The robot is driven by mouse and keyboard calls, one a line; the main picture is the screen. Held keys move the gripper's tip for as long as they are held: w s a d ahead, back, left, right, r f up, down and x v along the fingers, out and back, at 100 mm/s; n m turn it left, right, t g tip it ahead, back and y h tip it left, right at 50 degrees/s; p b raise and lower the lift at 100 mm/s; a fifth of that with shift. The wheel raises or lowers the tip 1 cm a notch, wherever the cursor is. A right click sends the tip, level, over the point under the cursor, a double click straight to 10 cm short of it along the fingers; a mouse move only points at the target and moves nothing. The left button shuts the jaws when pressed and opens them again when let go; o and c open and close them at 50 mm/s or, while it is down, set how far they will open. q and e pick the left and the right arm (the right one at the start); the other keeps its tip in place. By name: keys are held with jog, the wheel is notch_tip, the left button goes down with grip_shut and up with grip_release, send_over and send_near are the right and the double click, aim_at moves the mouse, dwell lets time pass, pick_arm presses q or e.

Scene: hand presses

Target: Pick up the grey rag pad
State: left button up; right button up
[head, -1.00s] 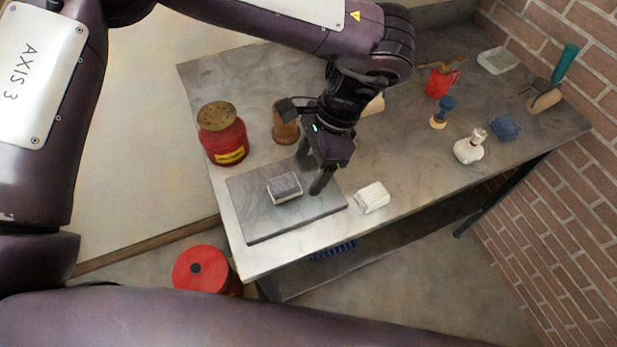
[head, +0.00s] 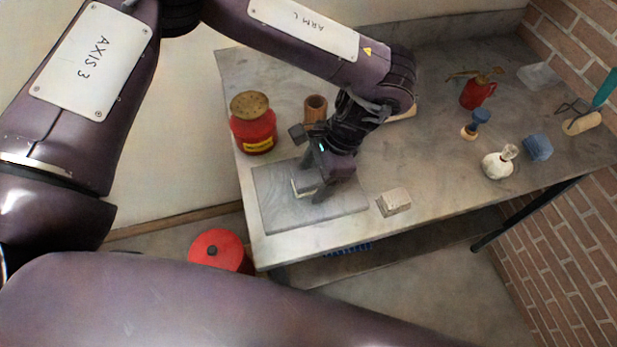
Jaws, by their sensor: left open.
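A small block-like pad with a grey top and paler side, seemingly the grey rag pad (head: 299,187), lies on the flat grey slab (head: 283,217) at the bench's left end. My left gripper (head: 314,182) points down at the pad, open, with its fingers low over or beside it. The gripper hides much of the pad, and I cannot tell whether the fingers touch it. My right gripper is not in view.
A pale block (head: 396,201) lies just right of the slab. A red can (head: 253,130) and a brown cup (head: 315,107) stand behind. The bench middle is fairly clear.

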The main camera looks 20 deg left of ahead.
aim_at(315, 175)
pick_arm(q)
jog(key=c, duration=1.1)
jog(key=shift+r, duration=0.15)
notch_tip(315, 175, up, 20)
jog(key=shift+f, duration=0.1)
jog(key=shift+c, duration=0.3)
